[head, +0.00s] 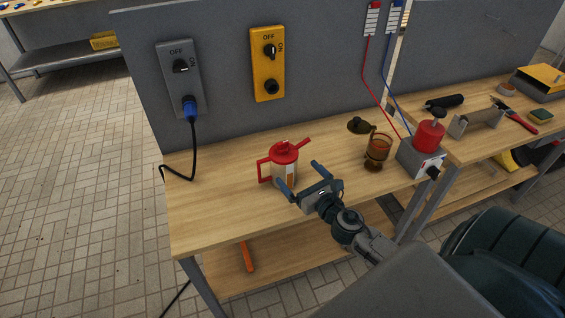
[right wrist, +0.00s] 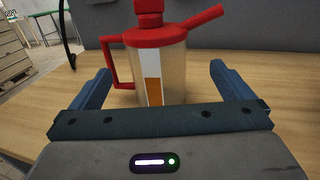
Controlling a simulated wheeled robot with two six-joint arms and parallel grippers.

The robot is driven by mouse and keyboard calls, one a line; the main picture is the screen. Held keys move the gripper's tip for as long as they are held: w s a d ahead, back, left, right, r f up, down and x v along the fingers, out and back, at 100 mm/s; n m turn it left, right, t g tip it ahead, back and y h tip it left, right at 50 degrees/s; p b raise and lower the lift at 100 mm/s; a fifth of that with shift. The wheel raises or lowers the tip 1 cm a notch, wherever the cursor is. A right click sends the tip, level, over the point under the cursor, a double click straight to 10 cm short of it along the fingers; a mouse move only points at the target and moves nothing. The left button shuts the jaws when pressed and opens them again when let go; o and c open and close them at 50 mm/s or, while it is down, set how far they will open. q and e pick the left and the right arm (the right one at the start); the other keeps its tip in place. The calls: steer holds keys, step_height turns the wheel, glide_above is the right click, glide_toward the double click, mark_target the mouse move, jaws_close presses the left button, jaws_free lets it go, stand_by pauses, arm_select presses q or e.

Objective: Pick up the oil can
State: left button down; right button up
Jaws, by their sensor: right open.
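The oil can (head: 284,160) stands upright on the wooden workbench, with a red top, red spout to the right and red handle to the left. It also shows in the right wrist view (right wrist: 162,60), where its pale body has a white and orange label. My right gripper (head: 300,177) is open in front of the can. In the right wrist view its two blue fingers (right wrist: 163,88) lie to the left and right of the can's lower body, with gaps on both sides. The can's base is partly hidden behind the gripper. My left gripper is not in view.
A grey box with a red top (head: 425,150) is further right. A grey panel (head: 220,90) with switches rises behind. The bench's left part is clear.

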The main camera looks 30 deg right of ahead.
mark_target(293, 168)
steer(key=w+p, duration=0.1)
steer(key=w, duration=0.2)
steer(key=shift+w+f, duration=0.1)
steer(key=shift+w, duration=0.4)
steer(key=w+p, duration=0.1)
steer(key=w, duration=0.2)
steer(key=shift+w+a+p, duration=0.2)
steer(key=shift+w+p, duration=0.1)
steer(key=shift+p, duration=0.05)
steer(key=shift+w+f, duration=0.2)
steer(key=shift+w, duration=0.25)
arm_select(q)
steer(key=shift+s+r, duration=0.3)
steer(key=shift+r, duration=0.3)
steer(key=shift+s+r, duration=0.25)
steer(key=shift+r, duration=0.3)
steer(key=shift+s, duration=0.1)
arm_select(e)
steer(key=shift+r, duration=0.1)
steer(key=c, duration=1.3)
